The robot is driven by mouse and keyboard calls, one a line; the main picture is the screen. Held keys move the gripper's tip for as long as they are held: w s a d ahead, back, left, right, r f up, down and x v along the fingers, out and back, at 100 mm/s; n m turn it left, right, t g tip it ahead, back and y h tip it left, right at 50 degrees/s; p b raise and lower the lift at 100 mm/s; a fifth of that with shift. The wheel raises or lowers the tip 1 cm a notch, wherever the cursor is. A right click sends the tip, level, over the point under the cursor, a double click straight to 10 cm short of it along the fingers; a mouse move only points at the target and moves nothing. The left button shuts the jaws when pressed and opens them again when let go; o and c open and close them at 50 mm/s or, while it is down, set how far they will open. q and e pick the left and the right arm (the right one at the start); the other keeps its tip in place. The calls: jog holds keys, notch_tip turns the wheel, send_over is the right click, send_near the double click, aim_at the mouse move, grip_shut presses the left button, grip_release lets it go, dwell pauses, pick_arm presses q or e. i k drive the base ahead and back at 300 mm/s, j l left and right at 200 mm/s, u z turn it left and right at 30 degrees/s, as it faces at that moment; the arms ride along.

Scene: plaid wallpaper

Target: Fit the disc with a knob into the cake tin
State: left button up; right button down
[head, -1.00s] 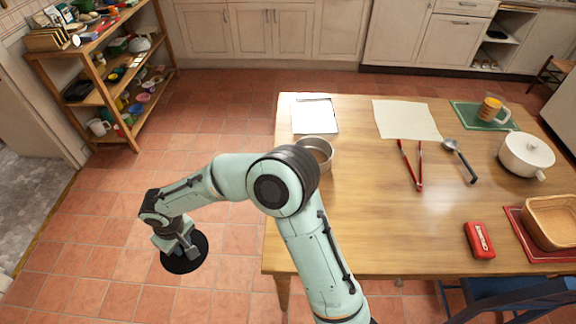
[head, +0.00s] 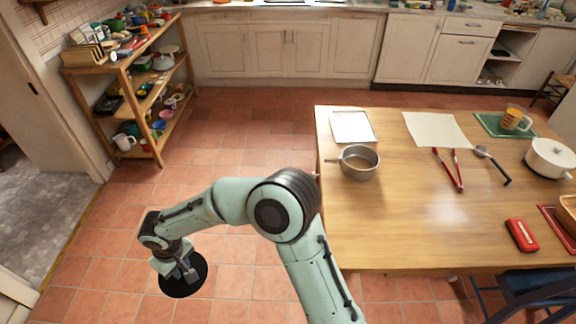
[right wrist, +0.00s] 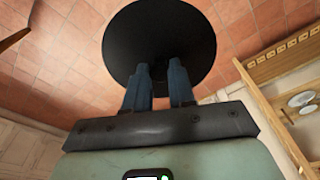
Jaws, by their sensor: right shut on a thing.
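The cake tin (head: 360,177) is a round, open, grey metal tin near the left edge of the table. A short bar sticks out from its left side. My right gripper (head: 184,270) is shut on the black disc (head: 180,286), which hangs over the tiled floor, left of the table and well apart from the tin. In the right wrist view, the fingers (right wrist: 160,80) close at the middle of the disc (right wrist: 160,30); the knob is hidden between them. My left gripper is not in view.
The wooden table (head: 400,225) also bears a baking tray (head: 352,127), a cream cloth (head: 437,130), red tongs (head: 449,171), a ladle (head: 493,164), a white pot (head: 550,160) and a red case (head: 521,235). A loaded shelf (head: 140,100) stands at the left. The floor between is clear.

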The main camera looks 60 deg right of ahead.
aim_at(360, 150)
jog(key=i+j+z, duration=0.15)
jog(key=i+z, duration=0.25)
jog(key=i+j+z, duration=0.4)
jog(key=i+l+z, duration=0.15)
jog(key=i+z, duration=1.4)
jog(key=i+j+z, duration=0.2)
jog(key=i+z, duration=0.75)
jog(key=z, duration=0.25)
jog(key=i+z, duration=0.35)
jog(key=k, duration=0.1)
